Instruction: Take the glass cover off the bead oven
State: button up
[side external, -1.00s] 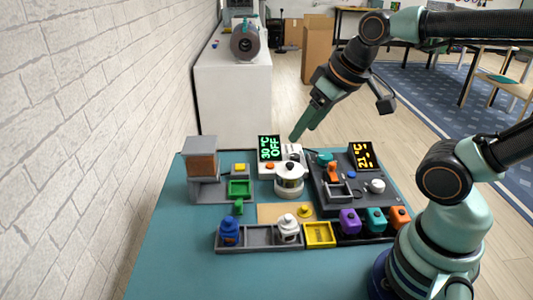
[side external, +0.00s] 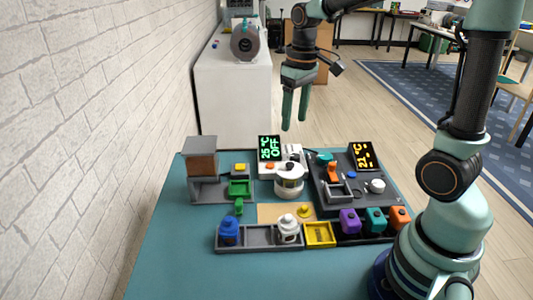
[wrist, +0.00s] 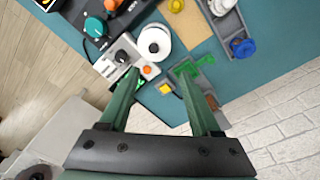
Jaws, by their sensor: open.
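The bead oven (side external: 268,171) is a white unit at the back middle of the table, with an orange button and a green display reading 25 °C OFF. Its round glass cover (side external: 289,184), with a pale lid and dark knob, stands upright on it. In the wrist view the cover (wrist: 154,42) shows from above as a white ring around a dark knob, just beyond my fingertips. My gripper (side external: 294,123) is open and empty, fingers pointing down, above and behind the cover and apart from it. Both fingers also show in the wrist view (wrist: 158,70).
A dark station (side external: 340,200) with an orange 21 °C display stands right of the oven. In front are a blue jar (side external: 229,232), a white jar (side external: 288,231) and coloured blocks. The table's front left is clear.

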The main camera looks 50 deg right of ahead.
aim_at(290, 163)
jog(key=shift+g, duration=0.5)
jog(key=f, duration=0.4)
jog(key=w+d+f, duration=0.1)
jog(key=f, duration=0.9)
jog(key=shift+w+d+f, duration=0.1)
jog(key=shift+w+d, duration=0.2)
grip_shut()
